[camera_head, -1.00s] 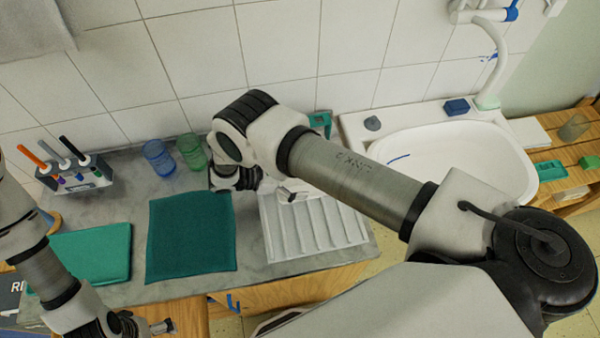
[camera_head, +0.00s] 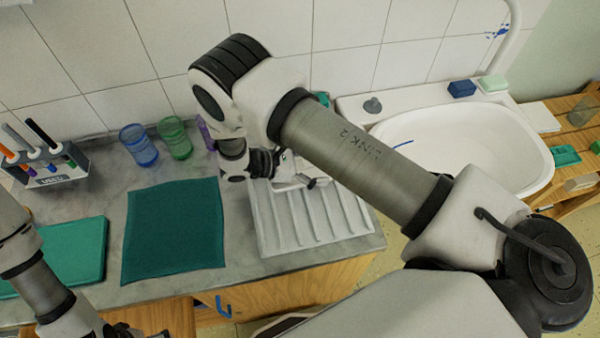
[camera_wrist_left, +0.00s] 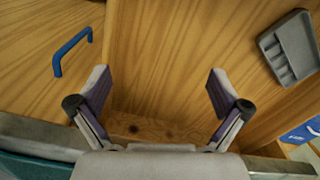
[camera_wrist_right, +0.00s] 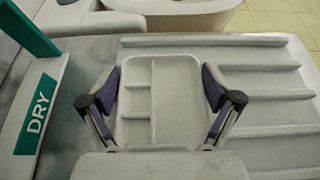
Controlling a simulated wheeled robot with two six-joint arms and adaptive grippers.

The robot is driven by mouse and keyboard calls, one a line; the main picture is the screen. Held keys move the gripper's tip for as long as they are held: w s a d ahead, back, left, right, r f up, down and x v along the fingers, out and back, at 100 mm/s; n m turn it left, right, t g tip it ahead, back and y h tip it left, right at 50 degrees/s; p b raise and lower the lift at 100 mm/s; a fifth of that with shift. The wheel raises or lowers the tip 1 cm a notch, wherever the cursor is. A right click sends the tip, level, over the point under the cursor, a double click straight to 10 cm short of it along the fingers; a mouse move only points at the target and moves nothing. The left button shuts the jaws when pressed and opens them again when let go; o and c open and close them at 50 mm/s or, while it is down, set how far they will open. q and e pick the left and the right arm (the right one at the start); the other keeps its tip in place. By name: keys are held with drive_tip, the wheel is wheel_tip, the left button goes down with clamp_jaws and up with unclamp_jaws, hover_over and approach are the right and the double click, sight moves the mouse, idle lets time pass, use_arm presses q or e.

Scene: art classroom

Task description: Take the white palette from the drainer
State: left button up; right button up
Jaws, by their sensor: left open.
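The white palette (camera_wrist_right: 160,100), with small compartments on one side, lies in the ribbed drainer (camera_wrist_right: 265,85) in the right wrist view. In the head view my right gripper (camera_head: 297,168) is over the back of the drainer (camera_head: 310,222); the palette (camera_head: 290,180) shows there only in part. My left gripper (camera_wrist_left: 161,80) is open and empty, facing the wooden cabinet front. Its fingertips are not visible in the head view.
The sink (camera_head: 460,145) is right of the drainer. A green cloth (camera_head: 172,232), a blue cup (camera_head: 138,145), a green cup (camera_head: 174,138) and a marker holder (camera_head: 50,170) are to the left. A green DRY sign (camera_wrist_right: 35,115) stands beside the drainer. A grey tray (camera_wrist_left: 290,48) lies below the counter.

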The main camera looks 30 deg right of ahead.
drive_tip(key=c, duration=0.3)
drive_tip(key=shift+c, duration=0.2)
drive_tip(key=shift+r, duration=0.1)
